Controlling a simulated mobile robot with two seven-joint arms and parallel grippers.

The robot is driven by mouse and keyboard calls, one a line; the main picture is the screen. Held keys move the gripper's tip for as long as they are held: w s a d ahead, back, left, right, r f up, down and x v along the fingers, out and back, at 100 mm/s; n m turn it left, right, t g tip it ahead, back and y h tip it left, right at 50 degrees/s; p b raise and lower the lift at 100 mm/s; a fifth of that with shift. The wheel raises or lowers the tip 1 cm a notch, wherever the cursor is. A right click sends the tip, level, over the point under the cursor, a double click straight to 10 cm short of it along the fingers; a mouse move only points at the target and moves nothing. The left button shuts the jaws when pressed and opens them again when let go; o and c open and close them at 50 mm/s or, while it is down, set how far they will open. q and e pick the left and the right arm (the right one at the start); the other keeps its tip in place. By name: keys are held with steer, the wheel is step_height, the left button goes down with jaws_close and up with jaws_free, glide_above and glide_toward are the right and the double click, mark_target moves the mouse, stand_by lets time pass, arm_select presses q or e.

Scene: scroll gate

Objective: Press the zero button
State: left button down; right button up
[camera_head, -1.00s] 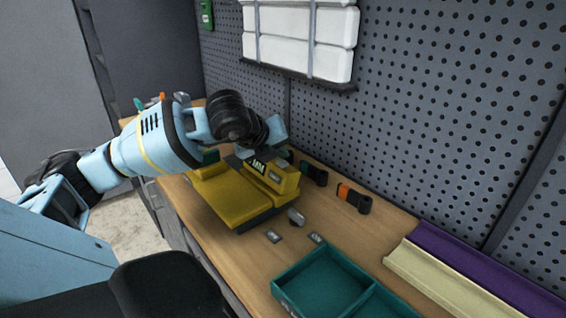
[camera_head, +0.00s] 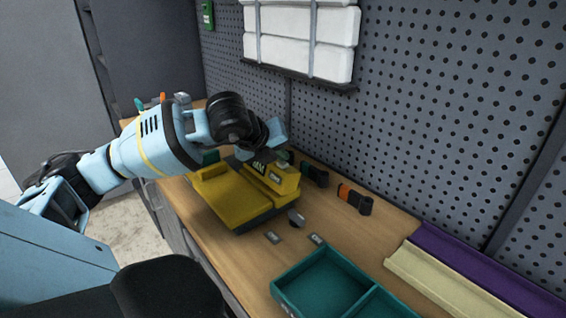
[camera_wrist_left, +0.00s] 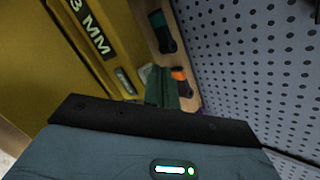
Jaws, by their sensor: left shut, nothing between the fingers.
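The yellow device (camera_head: 232,196) stands on the bench with a raised block on its far right side. My left gripper (camera_head: 282,155) is shut and empty, just above the end of this block. Its green fingers (camera_wrist_left: 168,90) show past the block's edge in the left wrist view. I cannot tell whether they touch it, nor pick out the zero button. My right gripper is not in view.
A grey knob (camera_head: 296,217) and two small grey plates (camera_head: 272,238) lie near the device. Black and orange tools (camera_head: 354,199) lie by the pegboard (camera_head: 420,110). A teal tray (camera_head: 325,285) and cream and purple channels (camera_head: 450,280) fill the front right.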

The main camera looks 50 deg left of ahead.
arm_select(q)
steer(key=shift+f, duration=0.3)
stand_by(0.4)
stand_by(0.4)
steer(key=shift+r, duration=0.95)
